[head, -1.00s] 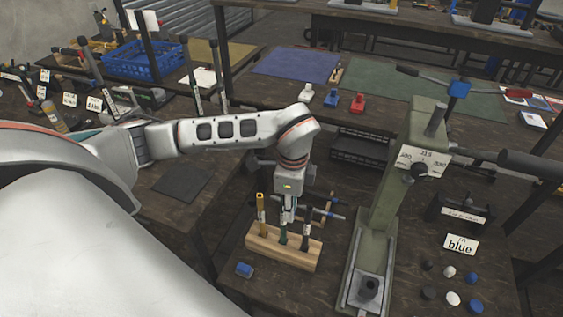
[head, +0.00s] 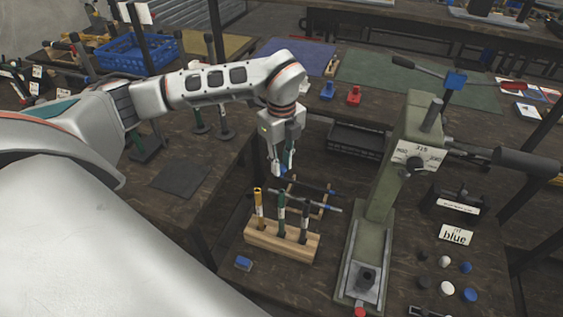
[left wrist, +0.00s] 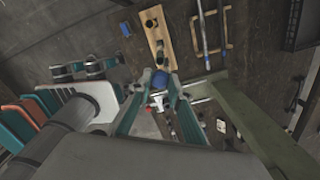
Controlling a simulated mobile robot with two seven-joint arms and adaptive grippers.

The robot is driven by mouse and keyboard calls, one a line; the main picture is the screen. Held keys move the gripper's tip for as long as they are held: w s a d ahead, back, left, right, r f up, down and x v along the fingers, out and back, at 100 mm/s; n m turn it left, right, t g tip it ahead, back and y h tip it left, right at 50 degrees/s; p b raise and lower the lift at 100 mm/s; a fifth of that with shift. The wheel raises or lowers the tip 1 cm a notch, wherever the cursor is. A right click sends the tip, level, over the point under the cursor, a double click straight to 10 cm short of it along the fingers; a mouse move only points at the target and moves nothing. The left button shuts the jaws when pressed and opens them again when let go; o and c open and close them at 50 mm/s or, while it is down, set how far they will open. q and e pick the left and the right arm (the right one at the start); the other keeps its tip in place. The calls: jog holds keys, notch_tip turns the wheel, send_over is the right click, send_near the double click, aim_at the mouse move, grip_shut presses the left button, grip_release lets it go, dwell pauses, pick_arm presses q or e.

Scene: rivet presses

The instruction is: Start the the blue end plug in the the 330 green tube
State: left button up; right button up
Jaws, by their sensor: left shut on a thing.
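My left gripper (head: 278,172) is shut on a small blue end plug, which shows between its fingertips in the left wrist view (left wrist: 160,80). In the head view the fingertips hang in the air just above the wooden rack (head: 268,243), over the green tube. The green tube (head: 281,212) stands upright in the rack's middle hole, between a yellow tube (head: 258,204) and a black one (head: 304,222). The held plug and the green tube's top are apart. My right gripper is not in view.
A green press (head: 385,190) with a dial stands right of the rack. A blue block (head: 243,263) lies in front of the rack. Blue-ended rods (head: 318,208) rest on a frame behind it. Several loose plugs (head: 447,288) lie near the card reading "blue" (head: 456,235).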

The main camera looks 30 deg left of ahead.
aim_at(281, 176)
pick_arm(q)
jog(key=shift+f+b, duration=0.7)
jog(key=shift+f, duration=0.3)
jog(key=shift+f+b, duration=0.5)
jog(key=shift+f, duration=0.6)
jog(key=shift+f+b, duration=0.65)
jog(key=shift+f, duration=0.1)
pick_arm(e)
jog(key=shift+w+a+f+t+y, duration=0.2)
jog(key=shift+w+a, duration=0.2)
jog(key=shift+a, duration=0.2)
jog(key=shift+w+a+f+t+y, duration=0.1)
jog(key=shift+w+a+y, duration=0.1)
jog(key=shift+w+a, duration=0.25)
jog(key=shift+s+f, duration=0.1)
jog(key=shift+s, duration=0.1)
pick_arm(q)
jog(key=shift+p, duration=0.3)
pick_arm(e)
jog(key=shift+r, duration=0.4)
pick_arm(q)
jog(key=shift+f+b, duration=0.75)
jog(key=shift+f, duration=0.5)
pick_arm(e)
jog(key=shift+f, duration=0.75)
pick_arm(q)
jog(key=o, duration=0.8)
